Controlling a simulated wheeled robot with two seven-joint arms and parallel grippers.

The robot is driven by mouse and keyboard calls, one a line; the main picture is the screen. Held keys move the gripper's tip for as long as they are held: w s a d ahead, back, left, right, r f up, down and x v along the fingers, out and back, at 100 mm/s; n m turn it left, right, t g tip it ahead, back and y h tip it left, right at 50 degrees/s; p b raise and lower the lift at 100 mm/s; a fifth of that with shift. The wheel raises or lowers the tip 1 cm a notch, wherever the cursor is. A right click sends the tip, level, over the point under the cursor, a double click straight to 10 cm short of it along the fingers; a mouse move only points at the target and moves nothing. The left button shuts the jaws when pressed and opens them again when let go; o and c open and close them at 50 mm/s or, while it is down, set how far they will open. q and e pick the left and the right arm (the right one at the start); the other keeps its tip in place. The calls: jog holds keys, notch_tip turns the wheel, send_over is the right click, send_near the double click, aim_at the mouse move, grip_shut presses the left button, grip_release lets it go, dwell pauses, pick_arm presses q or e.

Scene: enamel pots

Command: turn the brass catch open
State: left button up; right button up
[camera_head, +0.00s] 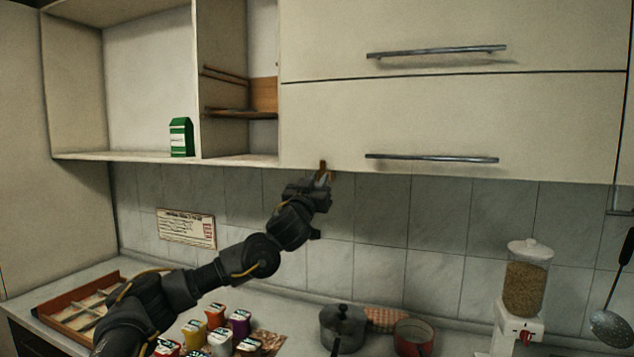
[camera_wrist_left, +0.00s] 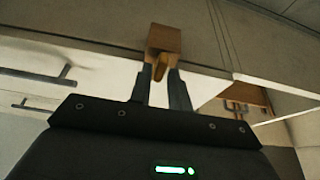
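The brass catch (camera_head: 323,167) sits at the lower left edge of the lower cabinet front. My left gripper (camera_head: 321,182) is raised to it from below. In the left wrist view, the catch (camera_wrist_left: 164,40) is a golden-brown block with a small lever hanging from its underside. The two dark fingers of my left gripper (camera_wrist_left: 160,80) stand on either side of this lever, with a narrow gap that the lever fills. They look shut on it. The lever's exact angle is hard to tell. My right gripper is in neither view.
Two long bar handles (camera_head: 432,158) cross the cabinet fronts. An open shelf holds a green carton (camera_head: 181,137). On the counter below are a dark pot (camera_head: 343,328), a red pot (camera_head: 413,336), several colored cups (camera_head: 216,316) and a grain dispenser (camera_head: 525,280).

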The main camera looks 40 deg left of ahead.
pick_arm(q)
grip_shut()
